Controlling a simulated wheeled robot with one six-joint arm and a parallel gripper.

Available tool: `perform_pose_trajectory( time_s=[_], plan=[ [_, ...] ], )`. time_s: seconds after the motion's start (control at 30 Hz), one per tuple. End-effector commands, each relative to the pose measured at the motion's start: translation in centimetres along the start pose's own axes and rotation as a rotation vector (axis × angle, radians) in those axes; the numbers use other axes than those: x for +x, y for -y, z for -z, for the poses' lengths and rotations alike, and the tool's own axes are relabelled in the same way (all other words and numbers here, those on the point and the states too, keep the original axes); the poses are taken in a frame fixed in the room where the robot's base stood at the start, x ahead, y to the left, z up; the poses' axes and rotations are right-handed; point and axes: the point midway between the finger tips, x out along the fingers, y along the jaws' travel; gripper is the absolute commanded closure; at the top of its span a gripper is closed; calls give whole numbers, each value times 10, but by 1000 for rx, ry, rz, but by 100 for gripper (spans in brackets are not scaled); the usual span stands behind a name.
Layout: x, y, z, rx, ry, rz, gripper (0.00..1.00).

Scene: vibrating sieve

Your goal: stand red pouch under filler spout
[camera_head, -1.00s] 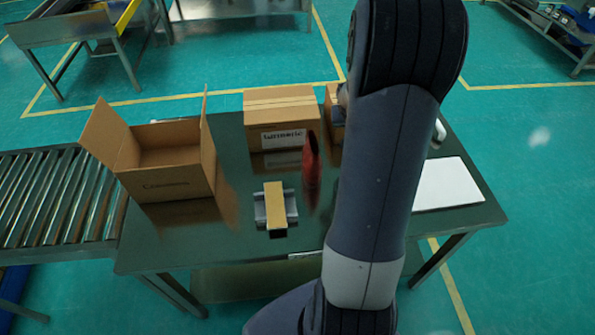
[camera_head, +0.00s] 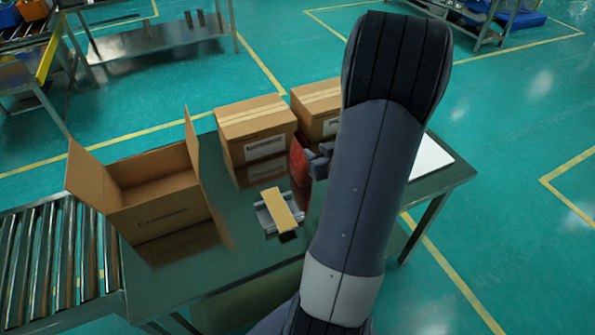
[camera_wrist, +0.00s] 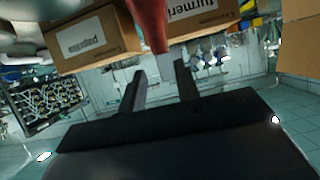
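The red pouch (camera_head: 300,162) stands upright on the dark table in front of the sealed cartons in the head view. In the wrist view the red pouch (camera_wrist: 150,22) hangs into the picture from the top edge, narrowing to a tip just beyond my fingers. My gripper (camera_wrist: 161,68) has its two fingers apart with a clear gap between them. In the head view my gripper (camera_head: 319,160) is close to the right side of the pouch, partly hidden by my arm. Whether it touches the pouch cannot be told. I cannot make out a filler spout.
An open carton (camera_head: 160,208) stands at left beside a roller conveyor (camera_head: 60,262). Sealed cartons (camera_head: 256,135) stand behind the pouch. A grey fixture with a tan block (camera_head: 282,210) lies in front of it. A white sheet (camera_head: 431,160) lies at right.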

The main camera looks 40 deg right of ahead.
Motion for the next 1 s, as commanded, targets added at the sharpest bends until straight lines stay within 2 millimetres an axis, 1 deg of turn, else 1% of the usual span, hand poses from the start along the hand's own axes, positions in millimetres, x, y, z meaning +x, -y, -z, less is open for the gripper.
perform_pose_trajectory(
  time_s=[0.03, 0.13, 0.2, 0.43, 0.7, 0.83, 1.0],
  plan=[
    [10, 2, -1, 0, 1, 5, 69],
    [26, 1, 0, -2, 2, 3, 69],
    [34, 1, 0, -1, 2, 2, 69],
    [50, 3, 1, -1, 2, 2, 69],
    [85, 4, 2, -1, 3, 0, 69],
    [92, 4, 1, -1, 3, -1, 69],
    [92, 4, 1, -1, 2, -2, 69]
  ],
)
